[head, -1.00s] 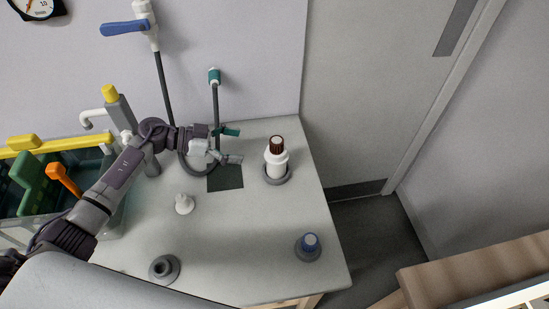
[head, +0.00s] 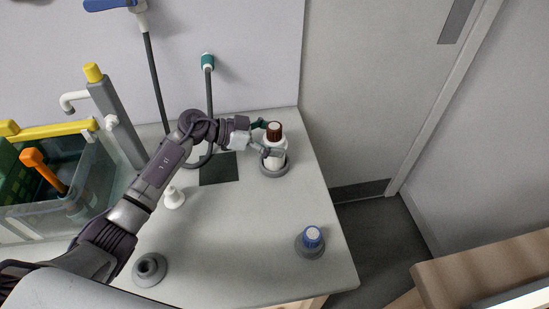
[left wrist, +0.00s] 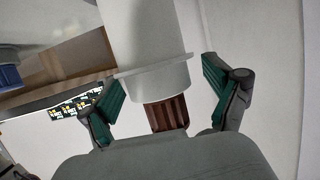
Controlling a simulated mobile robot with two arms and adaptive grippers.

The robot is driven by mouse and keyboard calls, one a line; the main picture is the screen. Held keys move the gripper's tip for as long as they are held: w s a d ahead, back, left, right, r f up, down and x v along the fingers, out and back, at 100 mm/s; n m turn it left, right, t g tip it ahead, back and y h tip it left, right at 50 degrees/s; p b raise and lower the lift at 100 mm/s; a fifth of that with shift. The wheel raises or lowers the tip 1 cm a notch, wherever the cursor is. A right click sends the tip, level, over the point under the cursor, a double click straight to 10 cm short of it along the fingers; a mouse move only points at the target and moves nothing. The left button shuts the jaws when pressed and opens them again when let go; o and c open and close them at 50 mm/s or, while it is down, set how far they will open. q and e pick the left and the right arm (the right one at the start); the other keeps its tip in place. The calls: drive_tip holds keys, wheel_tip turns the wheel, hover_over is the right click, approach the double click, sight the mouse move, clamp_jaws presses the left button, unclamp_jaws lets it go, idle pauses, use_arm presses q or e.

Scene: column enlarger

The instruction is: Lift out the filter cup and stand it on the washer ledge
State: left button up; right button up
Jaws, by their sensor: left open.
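A white cylinder with a ribbed brown cap (head: 274,132) stands upright in a grey ring (head: 273,172) at the counter's right back; it may be the filter cup, but I cannot tell for certain. My left gripper (head: 268,139) is open, with its fingers at either side of this piece near the cap. In the left wrist view the white body (left wrist: 150,35), its flange and the brown cap lie between the two spread green-padded fingers (left wrist: 163,88), with gaps showing. The clear tank (head: 98,212) at the left may be the washer. My right gripper is not in view.
A small white cone (head: 174,198) and a grey round socket (head: 149,269) stand to the left. The middle counter is clear.

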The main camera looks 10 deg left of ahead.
use_arm(q)
drive_tip(key=shift+s+r, duration=0.1)
drive_tip(key=shift+r, duration=0.05)
clamp_jaws()
idle(0.4)
